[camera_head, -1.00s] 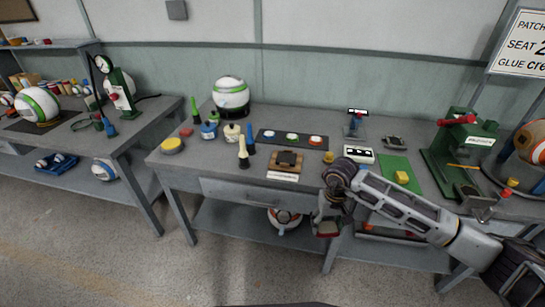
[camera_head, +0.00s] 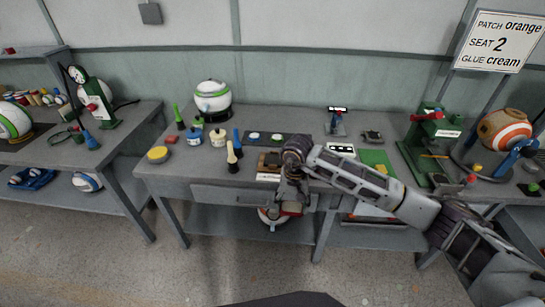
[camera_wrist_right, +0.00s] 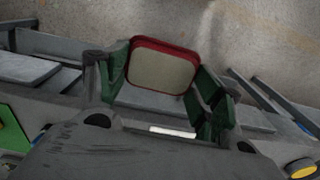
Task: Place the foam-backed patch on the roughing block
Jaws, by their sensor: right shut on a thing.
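My right gripper (camera_head: 290,204) is shut on a patch (camera_wrist_right: 163,68) with a red rim and a flat beige face. In the right wrist view the patch sits between the two green fingertips (camera_wrist_right: 160,88). In the head view the held patch (camera_head: 291,209) hangs in front of the middle table's front edge, apart from the tabletop. The roughing block (camera_head: 268,161), brown with a dark top, lies on that table behind and left of the gripper. My right wrist hides its right side. My left gripper is not in view.
Left of the block stand a cream cone (camera_head: 231,157), a blue cone (camera_head: 238,143) and small jars. A dark strip (camera_head: 264,138) with round discs lies behind it. A green press (camera_head: 432,138) stands at right. A sign (camera_head: 499,41) reads "PATCH orange, SEAT 2, GLUE cream".

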